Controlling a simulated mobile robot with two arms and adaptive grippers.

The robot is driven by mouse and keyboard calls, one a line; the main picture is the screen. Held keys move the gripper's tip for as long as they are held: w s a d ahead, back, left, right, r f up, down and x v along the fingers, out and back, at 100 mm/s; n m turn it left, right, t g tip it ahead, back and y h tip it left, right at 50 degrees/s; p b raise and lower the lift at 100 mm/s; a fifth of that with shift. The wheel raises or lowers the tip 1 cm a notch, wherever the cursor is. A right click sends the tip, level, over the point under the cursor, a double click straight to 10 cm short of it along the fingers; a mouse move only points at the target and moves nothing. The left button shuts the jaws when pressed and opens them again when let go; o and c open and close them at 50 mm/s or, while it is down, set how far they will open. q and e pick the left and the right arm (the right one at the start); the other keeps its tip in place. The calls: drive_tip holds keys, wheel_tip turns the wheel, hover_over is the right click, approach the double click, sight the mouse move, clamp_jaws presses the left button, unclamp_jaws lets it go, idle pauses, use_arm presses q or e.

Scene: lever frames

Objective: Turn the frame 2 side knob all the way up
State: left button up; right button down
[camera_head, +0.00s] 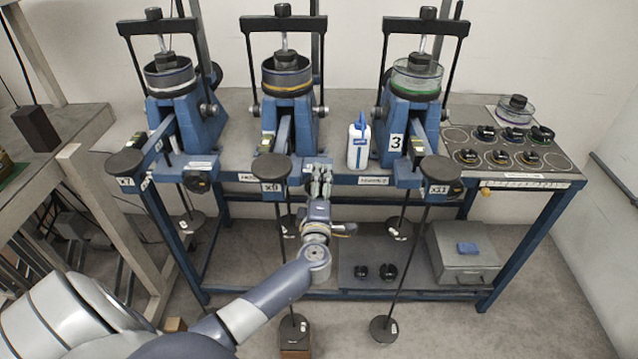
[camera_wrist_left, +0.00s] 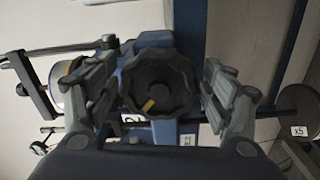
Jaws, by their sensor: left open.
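Frame 2 (camera_head: 290,115) is the middle blue lever frame, with a yellow-ringed dish (camera_head: 287,76) on top. Its side knob (camera_wrist_left: 158,82) is black and lobed with a yellow mark, and fills the middle of the left wrist view. The mark sits at the lower left of the knob's face. In the head view the knob is hidden by my gripper. My left gripper (camera_head: 319,180) is at the frame's front right side. In the left wrist view its open fingers (camera_wrist_left: 160,98) stand on either side of the knob, with a gap at each side. My right gripper is not in view.
Frame 1 (camera_head: 176,120) stands left and frame 3 (camera_head: 412,120) right. A white bottle (camera_head: 358,146) stands between frames 2 and 3. Hanging rods with round weights (camera_head: 384,328) flank my arm. A panel of black knobs (camera_head: 510,150) lies at the right of the bench.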

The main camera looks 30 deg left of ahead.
use_arm(q)
drive_tip(key=shift+s, duration=0.1)
drive_tip(key=p+v, duration=0.2)
drive_tip(key=v, duration=0.4)
drive_tip(key=shift+p, duration=0.4)
